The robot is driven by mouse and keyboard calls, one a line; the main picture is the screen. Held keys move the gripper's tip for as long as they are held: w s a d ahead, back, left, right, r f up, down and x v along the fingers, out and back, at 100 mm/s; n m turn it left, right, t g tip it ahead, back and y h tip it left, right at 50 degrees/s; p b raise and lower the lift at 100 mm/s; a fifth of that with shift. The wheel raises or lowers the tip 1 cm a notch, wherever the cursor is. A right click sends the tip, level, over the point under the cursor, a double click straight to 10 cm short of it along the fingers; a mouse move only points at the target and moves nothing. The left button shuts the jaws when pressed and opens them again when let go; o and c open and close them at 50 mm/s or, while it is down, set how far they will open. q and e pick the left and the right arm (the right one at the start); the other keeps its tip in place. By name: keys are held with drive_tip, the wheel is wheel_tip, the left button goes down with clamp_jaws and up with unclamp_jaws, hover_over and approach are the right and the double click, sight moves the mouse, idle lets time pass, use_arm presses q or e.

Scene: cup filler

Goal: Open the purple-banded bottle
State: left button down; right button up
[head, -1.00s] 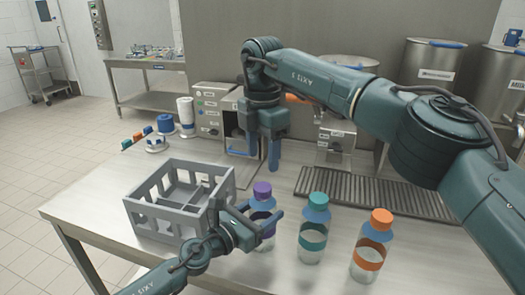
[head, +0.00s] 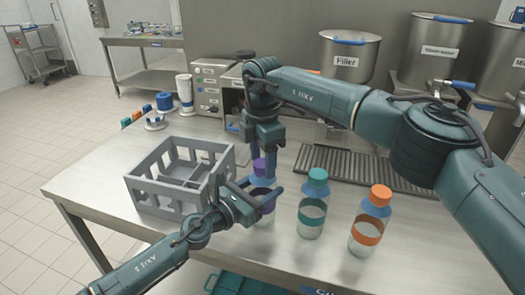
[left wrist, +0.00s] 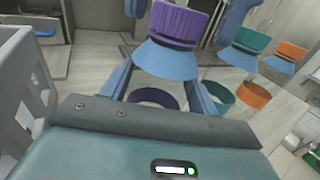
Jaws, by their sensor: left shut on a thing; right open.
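The purple-banded bottle has a purple cap (head: 259,167), a blue shoulder and a purple band (head: 266,203); it stands upright on the table. In the left wrist view its cap (left wrist: 180,22) and band (left wrist: 152,98) show between my left fingers. My left gripper (head: 262,193) is shut on the bottle around its upper body. My right gripper (head: 262,154) points down over the bottle, open, with its fingertips at about cap height. In the left wrist view, blue finger parts show on both sides of the cap. Whether they touch it I cannot tell.
A teal-capped bottle (head: 313,207) and an orange-capped bottle (head: 371,220) stand to the right. A grey crate (head: 160,200) stands left. Behind are a drip grate (head: 350,168), a dispensing machine (head: 208,88) and steel tanks (head: 347,55). The table's front left is clear.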

drive_tip(key=shift+c, duration=0.2)
drive_tip(key=c, duration=1)
